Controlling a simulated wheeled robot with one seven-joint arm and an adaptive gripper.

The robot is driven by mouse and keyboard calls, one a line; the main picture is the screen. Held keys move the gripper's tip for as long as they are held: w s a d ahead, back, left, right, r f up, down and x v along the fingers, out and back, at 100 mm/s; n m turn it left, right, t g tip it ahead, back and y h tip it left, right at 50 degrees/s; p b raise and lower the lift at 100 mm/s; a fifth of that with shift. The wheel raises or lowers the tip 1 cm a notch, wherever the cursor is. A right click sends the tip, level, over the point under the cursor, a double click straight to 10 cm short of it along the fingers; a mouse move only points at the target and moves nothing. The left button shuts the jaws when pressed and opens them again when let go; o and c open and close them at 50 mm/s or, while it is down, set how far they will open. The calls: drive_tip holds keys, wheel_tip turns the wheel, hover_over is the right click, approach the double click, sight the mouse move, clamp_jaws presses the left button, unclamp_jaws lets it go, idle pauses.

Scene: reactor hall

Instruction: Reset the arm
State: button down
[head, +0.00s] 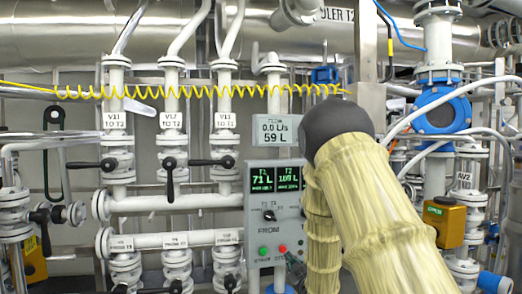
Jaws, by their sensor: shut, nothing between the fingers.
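My arm, in a pale yellow ribbed sleeve with a dark rounded joint, rises from the lower right in the head view. It bends at the joint and runs down again in front of the control panel (259,215). My gripper does not show; the lower part of the arm runs out at the bottom edge. The panel has two green displays reading 71 L and what looks like 100 L, a selector knob (269,214), a green button (263,251) and a red button (283,250). My arm covers the panel's right side.
White pipes with black-handled valves (170,165) stand left of the panel. A grey meter (277,130) reads 59 L above it. A yellow coiled hose (200,91) crosses above. Blue flanged fittings (440,108) and a yellow box (443,222) stand close on the right.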

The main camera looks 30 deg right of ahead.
drive_tip(key=s+a+f+m+g+y+p, duration=0.1)
drive_tip(key=s+a+f+g+p, duration=0.15)
drive_tip(key=s+a+f, duration=0.55)
drive_tip(key=s+a+f+g+y+p, duration=0.15)
drive_tip(key=s+f+g, duration=0.3)
drive_tip(key=f, duration=0.85)
drive_tip(key=s+a+f+m+g+p, duration=0.1)
drive_tip(key=s+a+f+g, duration=0.1)
drive_tip(key=s+a+f, duration=0.65)
drive_tip(key=s+a+f+g+p, duration=0.1)
drive_tip(key=s+a+f+g, duration=0.1)
drive_tip(key=s, duration=0.8)
drive_tip(key=s+a+f+m+g+y+p, duration=0.1)
drive_tip(key=s+a+f+g, duration=0.2)
drive_tip(key=s, duration=0.7)
drive_tip(key=s+a+f+g+y, duration=0.1)
drive_tip(key=s+a+f+g, duration=0.2)
drive_tip(key=s, duration=0.7)
wheel_tip(320, 180, down, 3)
drive_tip(key=shift+a+f+m+p, duration=0.1)
drive_tip(key=shift+a+m+p, duration=0.25)
drive_tip(key=shift+a, duration=0.65)
